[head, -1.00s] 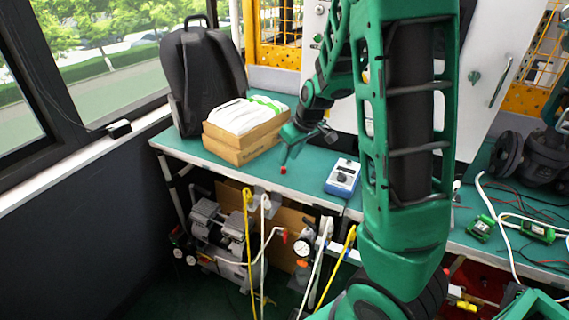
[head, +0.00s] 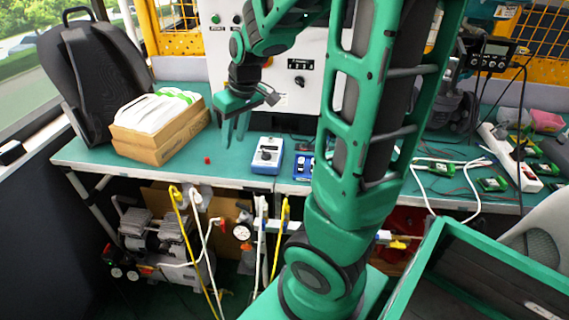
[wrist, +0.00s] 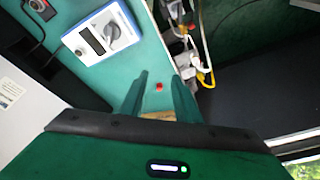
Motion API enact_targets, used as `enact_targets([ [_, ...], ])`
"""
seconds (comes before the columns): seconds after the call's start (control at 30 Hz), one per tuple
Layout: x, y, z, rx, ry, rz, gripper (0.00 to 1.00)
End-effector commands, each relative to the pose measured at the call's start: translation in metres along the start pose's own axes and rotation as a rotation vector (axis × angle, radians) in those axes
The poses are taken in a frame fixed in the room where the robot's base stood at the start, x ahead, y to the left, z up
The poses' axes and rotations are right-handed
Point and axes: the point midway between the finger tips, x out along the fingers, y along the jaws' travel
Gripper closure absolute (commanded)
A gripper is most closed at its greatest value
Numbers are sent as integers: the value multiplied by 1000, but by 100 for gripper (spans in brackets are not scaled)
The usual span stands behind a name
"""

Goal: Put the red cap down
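The red cap (head: 207,160) lies on the green tabletop (head: 185,178), near its front edge and to the right of the cardboard box. My gripper (head: 235,138) is above the table, to the right of the cap in the head view, pointing down. In the wrist view the two green fingers (wrist: 160,80) stand apart with nothing between them. The cap (wrist: 159,87) shows beyond the fingertips, lying on the table and apart from them.
A blue and white meter (head: 266,156) stands right of the cap. A cardboard box (head: 160,138) with white packets and a black backpack (head: 88,80) are at the left. Yellow and white hoses hang below the front edge. Cables and green modules lie at the right.

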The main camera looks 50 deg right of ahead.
Motion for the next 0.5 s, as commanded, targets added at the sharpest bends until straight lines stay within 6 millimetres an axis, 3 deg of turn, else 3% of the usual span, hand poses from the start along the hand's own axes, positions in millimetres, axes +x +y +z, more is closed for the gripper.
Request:
enact_targets([
  [0.1, -26, 3, 60, 152, -70, 18, 71],
  [0.3, -58, -1, 152, 385, -188, 75, 71],
  [0.4, -68, -5, 183, 470, -226, 103, 71],
  [0.5, -73, -9, 203, 524, -250, 123, 71],
])
